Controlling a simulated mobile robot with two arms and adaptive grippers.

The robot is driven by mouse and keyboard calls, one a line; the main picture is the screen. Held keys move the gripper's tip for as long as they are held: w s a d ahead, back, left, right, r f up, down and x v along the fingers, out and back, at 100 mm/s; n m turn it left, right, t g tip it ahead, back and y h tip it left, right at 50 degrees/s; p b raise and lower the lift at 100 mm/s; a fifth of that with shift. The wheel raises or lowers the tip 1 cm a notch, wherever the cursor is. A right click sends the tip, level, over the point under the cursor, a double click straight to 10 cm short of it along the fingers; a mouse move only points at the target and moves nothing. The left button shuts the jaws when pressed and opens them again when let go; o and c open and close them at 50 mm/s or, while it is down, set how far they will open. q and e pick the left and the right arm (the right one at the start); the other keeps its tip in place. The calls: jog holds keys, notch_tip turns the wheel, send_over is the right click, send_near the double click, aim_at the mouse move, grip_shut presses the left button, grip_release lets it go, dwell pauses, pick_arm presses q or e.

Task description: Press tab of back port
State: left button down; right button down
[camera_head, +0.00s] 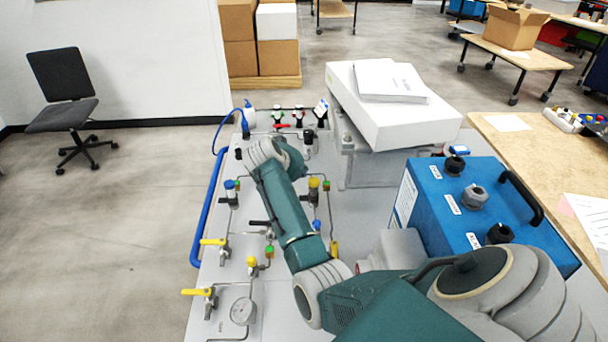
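My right arm (287,215) reaches from the lower right across the panel (222,325) to its back part. Its wrist end (268,153) is over the panel near the back row of fittings. The fingers of the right gripper are hidden behind the wrist, so I cannot see whether they are open or what they touch. My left gripper is not in view.
A white box (410,122) with papers (391,80) on top stands right of the wrist. A blue case (455,215) with black knobs and a handle is nearer. Yellow-handled valves (200,291), a gauge (243,311) and a blue rail (208,210) line the panel's left side.

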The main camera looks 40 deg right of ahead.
jog(key=b, duration=0.6)
send_over(302, 198)
notch_tip(302, 198, down, 5)
jog(key=shift+a+f, duration=0.1)
jog(key=shift+f, duration=0.05)
jog(key=shift+f+b, duration=0.3)
jog(key=shift+f, duration=0.95)
jog(key=shift+f+p, duration=0.3)
jog(key=shift+f, duration=0.1)
